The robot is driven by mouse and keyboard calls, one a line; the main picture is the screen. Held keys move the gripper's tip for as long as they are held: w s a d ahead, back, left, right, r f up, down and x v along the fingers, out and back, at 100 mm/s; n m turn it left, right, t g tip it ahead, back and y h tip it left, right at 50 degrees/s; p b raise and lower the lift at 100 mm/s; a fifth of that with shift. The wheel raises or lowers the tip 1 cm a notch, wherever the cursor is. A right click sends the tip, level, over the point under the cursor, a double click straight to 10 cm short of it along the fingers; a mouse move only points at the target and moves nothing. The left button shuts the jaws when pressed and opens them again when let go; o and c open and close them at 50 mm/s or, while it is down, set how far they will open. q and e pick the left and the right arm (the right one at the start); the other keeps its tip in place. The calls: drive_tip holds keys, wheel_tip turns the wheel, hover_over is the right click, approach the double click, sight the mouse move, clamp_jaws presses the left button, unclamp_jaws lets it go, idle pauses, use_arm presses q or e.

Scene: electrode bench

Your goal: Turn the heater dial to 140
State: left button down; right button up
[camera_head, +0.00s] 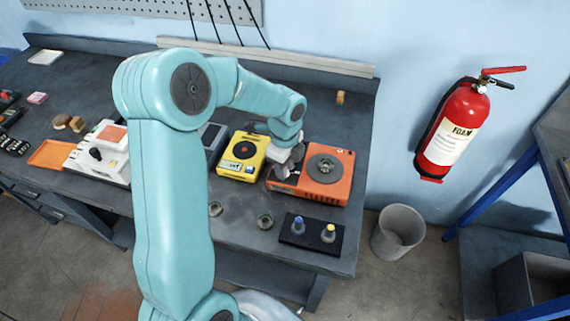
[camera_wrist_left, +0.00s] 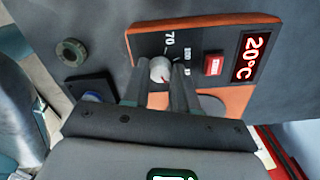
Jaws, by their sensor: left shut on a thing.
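The heater (camera_head: 342,187) is an orange box with a round grey plate on top, at the right of the bench in the head view. In the left wrist view its dark panel (camera_wrist_left: 205,38) carries a white dial (camera_wrist_left: 160,70) with a red mark, printed numbers including 70 and 100, a red switch (camera_wrist_left: 213,65) and a red display (camera_wrist_left: 250,58) reading 20°C. My left gripper (camera_wrist_left: 161,82) is shut on the dial, one finger on each side. In the head view my left gripper (camera_head: 287,168) is at the heater's left end, and the dial is hidden. My right gripper is not in view.
A yellow device (camera_head: 232,168) stands just left of the heater. A black tray (camera_head: 310,247) with two small bottles lies in front of it, near a small round piece (camera_head: 265,221). A bin (camera_head: 398,232) and a fire extinguisher (camera_head: 455,130) are off the bench's right end.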

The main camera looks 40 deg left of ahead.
use_arm(q)
drive_tip(key=shift+r+m, duration=0.1)
drive_tip(key=shift+m, duration=0.5)
drive_tip(key=shift+w, duration=0.1)
drive_tip(key=c, duration=0.9)
unclamp_jaws()
wheel_tip(320, 180, up, 16)
drive_tip(key=shift+r+b, duration=0.15)
drive_tip(key=shift+b, duration=0.15)
